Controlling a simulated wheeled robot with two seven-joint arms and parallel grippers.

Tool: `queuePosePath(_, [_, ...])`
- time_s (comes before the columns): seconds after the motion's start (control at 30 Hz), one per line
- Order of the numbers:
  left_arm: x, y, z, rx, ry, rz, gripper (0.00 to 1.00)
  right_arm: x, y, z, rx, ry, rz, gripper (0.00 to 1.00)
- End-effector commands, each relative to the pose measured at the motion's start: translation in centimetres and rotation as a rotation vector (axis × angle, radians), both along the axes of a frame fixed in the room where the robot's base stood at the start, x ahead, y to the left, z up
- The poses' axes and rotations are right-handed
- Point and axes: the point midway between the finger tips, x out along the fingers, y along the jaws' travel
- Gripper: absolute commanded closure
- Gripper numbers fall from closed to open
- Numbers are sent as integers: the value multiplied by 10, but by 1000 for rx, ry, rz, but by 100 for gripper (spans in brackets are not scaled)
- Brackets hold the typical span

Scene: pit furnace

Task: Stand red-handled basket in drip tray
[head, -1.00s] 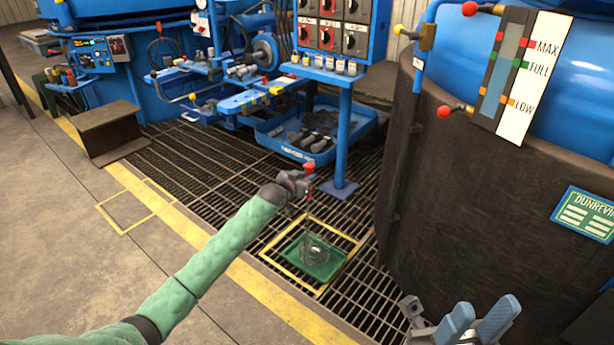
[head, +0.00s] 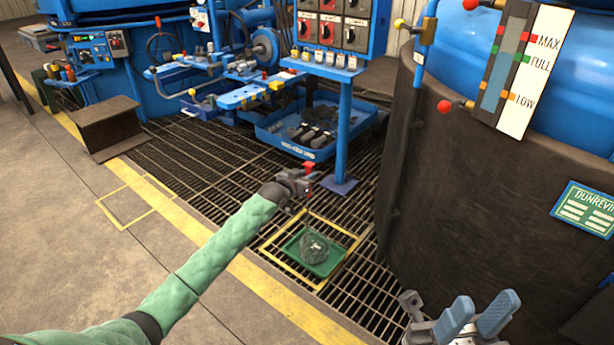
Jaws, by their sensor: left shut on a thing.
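The wire basket (head: 314,248) is a small grey mesh shape seen over the green drip tray (head: 326,268). Whether its bottom touches the tray or hangs just above it, I cannot tell. Its red handle top (head: 309,167) shows at my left gripper (head: 304,183), which is shut on the basket's handle above and slightly left of the tray. The thin stem between handle and mesh is hard to make out. My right gripper (head: 477,316) is at the bottom right, with its blue fingers apart and empty, away from the basket.
A yellow frame (head: 349,232) surrounds the tray on the dark floor grating. A blue post (head: 343,135) carrying a switch panel stands behind it. A large dark furnace wall (head: 465,190) closes off the right. A blue bin (head: 300,148) lies farther back. Open concrete floor is at left.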

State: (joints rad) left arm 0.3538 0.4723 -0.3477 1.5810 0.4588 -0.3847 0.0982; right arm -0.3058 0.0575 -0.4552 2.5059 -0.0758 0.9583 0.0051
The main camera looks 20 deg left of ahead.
Motion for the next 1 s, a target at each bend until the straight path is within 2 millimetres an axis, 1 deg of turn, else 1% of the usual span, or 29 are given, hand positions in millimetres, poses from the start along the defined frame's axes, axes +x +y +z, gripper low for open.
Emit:
queuePosePath(0.03, [1, 0, 2, -1, -4, 0, 100, 0, 0, 0, 0, 0, 0, 64])
queuePosePath(1.0, [1, 0, -9, -1, -5, 0, 100, 0, 0, -2, -3, 0, 1, 64])
